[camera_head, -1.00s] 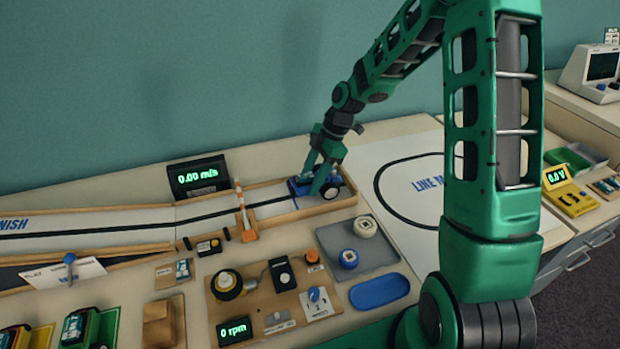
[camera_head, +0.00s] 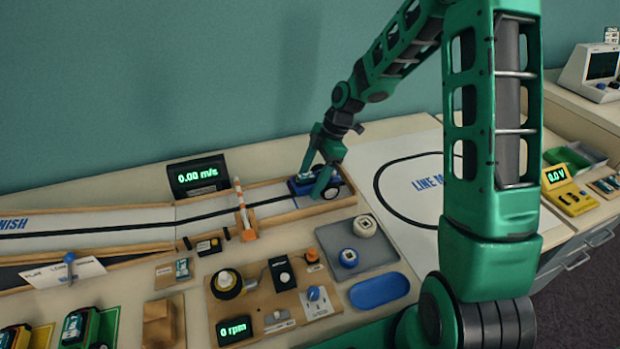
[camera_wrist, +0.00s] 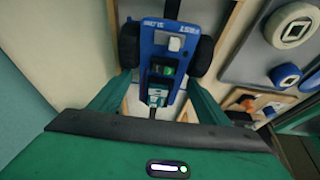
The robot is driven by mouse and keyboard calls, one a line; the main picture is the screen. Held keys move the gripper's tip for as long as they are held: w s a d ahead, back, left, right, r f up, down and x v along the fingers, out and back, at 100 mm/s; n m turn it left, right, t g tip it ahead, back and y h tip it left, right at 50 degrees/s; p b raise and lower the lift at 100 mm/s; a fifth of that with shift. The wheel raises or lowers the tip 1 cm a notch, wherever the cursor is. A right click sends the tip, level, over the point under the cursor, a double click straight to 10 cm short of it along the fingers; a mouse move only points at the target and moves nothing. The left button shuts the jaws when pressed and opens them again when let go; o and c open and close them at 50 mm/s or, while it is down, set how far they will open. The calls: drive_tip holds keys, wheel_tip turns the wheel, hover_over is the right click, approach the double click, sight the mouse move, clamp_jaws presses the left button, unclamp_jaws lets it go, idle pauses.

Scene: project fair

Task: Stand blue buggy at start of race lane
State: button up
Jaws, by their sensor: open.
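The blue buggy (camera_head: 327,188) stands on its wheels at the right end of the race lane (camera_head: 220,206), inside the wooden side rails. In the wrist view the blue buggy (camera_wrist: 163,45) shows its blue deck, black wheels and a small green and white part. My gripper (camera_head: 321,186) is low over the buggy, with its fingers on either side of the body. In the wrist view my gripper (camera_wrist: 150,100) has its fingers spread apart, with gaps to the narrow part of the buggy. The fingertips are partly hidden.
An orange-striped gate post (camera_head: 243,211) stands across the lane left of the buggy. A speed display (camera_head: 198,176) stands behind the lane. A grey tray (camera_head: 372,255) with two round parts and a blue dish (camera_head: 379,291) lie in front. A line mat (camera_head: 405,165) lies to the right.

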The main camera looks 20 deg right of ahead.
drive_tip(key=shift+r, duration=0.1)
drive_tip(key=v, duration=1)
drive_tip(key=shift+w+d+r, duration=0.1)
drive_tip(key=shift+d, duration=0.1)
drive_tip(key=s+d+r+m+h, duration=0.1)
drive_tip(key=s+d+m, duration=0.3)
drive_tip(key=s+m, duration=0.4)
drive_tip(key=s+d+r+m+h, duration=0.1)
drive_tip(key=s+d+r+m, duration=0.2)
drive_tip(key=s+m, duration=0.5)
drive_tip(key=s+d+r+m+h, duration=0.2)
drive_tip(key=s+d+m, duration=0.4)
drive_tip(key=s, duration=1.2)
drive_tip(key=shift+s+m, duration=0.25)
drive_tip(key=shift+m, duration=0.95)
drive_tip(key=shift+d, duration=0.1)
drive_tip(key=shift+w+f, duration=0.3)
drive_tip(key=shift+w, duration=0.35)
